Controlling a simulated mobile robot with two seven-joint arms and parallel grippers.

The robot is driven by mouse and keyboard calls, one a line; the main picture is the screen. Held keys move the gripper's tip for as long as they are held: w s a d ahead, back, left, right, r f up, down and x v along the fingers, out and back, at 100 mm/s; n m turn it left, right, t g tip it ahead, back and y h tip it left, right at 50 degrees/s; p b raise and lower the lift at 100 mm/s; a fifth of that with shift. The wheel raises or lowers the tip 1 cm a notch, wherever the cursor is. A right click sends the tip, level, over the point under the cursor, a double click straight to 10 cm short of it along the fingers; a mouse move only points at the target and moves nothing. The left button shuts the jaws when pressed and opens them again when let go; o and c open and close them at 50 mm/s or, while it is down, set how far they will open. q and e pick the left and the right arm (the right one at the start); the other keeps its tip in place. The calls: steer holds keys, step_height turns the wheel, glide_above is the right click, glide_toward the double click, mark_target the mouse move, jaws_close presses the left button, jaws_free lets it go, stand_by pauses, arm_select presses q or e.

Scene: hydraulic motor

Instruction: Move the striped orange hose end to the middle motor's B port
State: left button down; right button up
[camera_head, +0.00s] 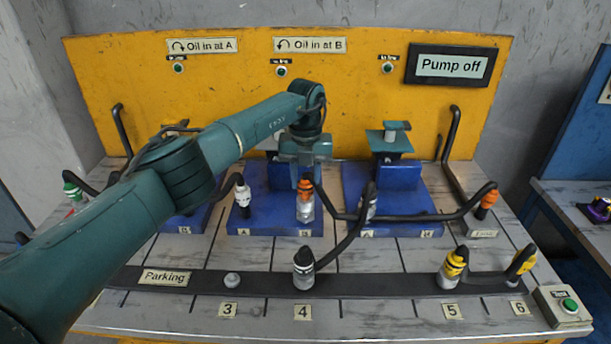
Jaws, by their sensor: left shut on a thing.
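An orange hose end (305,188) stands upright over the right front of the middle motor's blue base (275,222), just above the B label (305,233). My left gripper (305,178) reaches down from above and is shut on this hose end. A pale fitting shows directly below the orange part; whether they are fully joined I cannot tell. Stripes on it are too small to make out. A black hose runs from it to the right. A white hose end (243,194) stands at the A side. My arm hides much of the middle motor. My right gripper is not in view.
The front parking strip (380,284) holds a dark-and-white hose end (303,267) at 4 and yellow ones (453,268) at 5 and 6. The right motor (390,140) stands close by. The panel reads "Pump off" (451,65).

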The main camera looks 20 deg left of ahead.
arm_select(q)
steer(key=shift+f, duration=0.35)
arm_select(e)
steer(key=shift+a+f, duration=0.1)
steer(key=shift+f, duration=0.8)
arm_select(q)
steer(key=shift+f+b, duration=0.5)
steer(key=shift+f, duration=0.15)
steer(key=c, duration=0.9)
jaws_free()
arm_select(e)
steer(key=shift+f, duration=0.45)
arm_select(q)
steer(key=shift+r+p, duration=2.3)
steer(key=shift+r, duration=0.85)
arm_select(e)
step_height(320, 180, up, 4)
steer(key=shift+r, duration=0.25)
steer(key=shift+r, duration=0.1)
